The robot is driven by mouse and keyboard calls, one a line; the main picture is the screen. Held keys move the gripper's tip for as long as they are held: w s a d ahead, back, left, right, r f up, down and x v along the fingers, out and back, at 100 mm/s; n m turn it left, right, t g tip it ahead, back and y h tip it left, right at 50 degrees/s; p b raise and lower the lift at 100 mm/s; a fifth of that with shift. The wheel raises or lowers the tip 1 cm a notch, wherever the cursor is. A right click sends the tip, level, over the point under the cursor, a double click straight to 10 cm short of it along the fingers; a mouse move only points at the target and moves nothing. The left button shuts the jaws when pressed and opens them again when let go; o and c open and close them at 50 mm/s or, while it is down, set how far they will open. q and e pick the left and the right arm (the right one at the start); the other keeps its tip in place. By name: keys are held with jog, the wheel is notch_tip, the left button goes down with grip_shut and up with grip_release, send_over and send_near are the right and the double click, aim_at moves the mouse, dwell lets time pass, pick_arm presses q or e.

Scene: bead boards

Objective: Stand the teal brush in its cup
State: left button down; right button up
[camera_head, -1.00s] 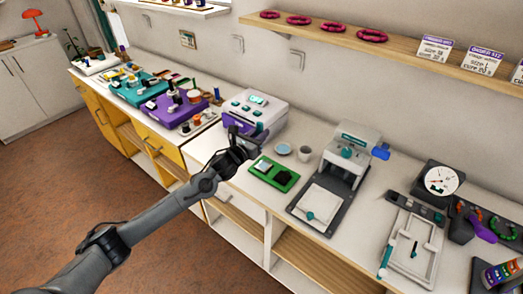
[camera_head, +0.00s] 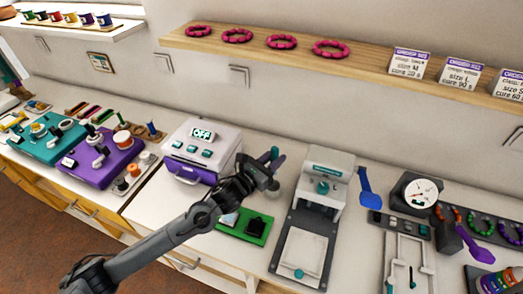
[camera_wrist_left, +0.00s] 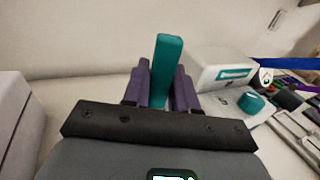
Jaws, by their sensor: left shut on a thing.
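My left gripper (camera_head: 266,170) is shut on the teal brush and holds it over the bench, between the white oven-like box and the grey press. The teal brush (camera_head: 274,154) sticks up past the fingers in the head view. In the left wrist view the teal brush (camera_wrist_left: 166,68) stands upright between the purple fingers of my left gripper (camera_wrist_left: 160,85). The brush's lower end is hidden by the gripper. The cup cannot be made out now; my gripper and arm cover that part of the bench. My right gripper is not in view.
The white box (camera_head: 202,147) with an "OFF" display is left of my gripper, and the press (camera_head: 327,182) is close on its right. A green tray (camera_head: 237,232) lies below my forearm. A shelf (camera_head: 300,60) with pink rings runs above. A dial gauge (camera_head: 418,193) stands farther right.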

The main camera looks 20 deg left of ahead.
pick_arm(q)
jog(key=shift+s+d+f+b, duration=0.35)
jog(key=shift+s+f, duration=0.1)
jog(key=shift+f, duration=0.25)
jog(key=shift+w+a+f+b, duration=0.15)
jog(key=shift+f+b, duration=0.25)
jog(key=shift+w+a+f+b, duration=0.1)
jog(key=shift+f+b, duration=0.25)
jog(key=shift+f, duration=0.05)
notch_tip(320, 180, down, 3)
jog(key=shift+s+r+b, duration=0.1)
jog(key=shift+r+b, duration=0.1)
jog(key=shift+b, duration=0.75)
notch_tip(320, 180, down, 2)
jog(key=shift+f+b, duration=0.2)
jog(key=shift+b, duration=0.65)
jog(key=shift+f+b, duration=0.8)
jog(key=shift+f, duration=0.35)
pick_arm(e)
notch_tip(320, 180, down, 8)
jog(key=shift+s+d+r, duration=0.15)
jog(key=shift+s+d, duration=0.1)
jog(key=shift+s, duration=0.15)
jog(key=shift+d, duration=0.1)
pick_arm(q)
jog(key=c, duration=0.8)
grip_release()
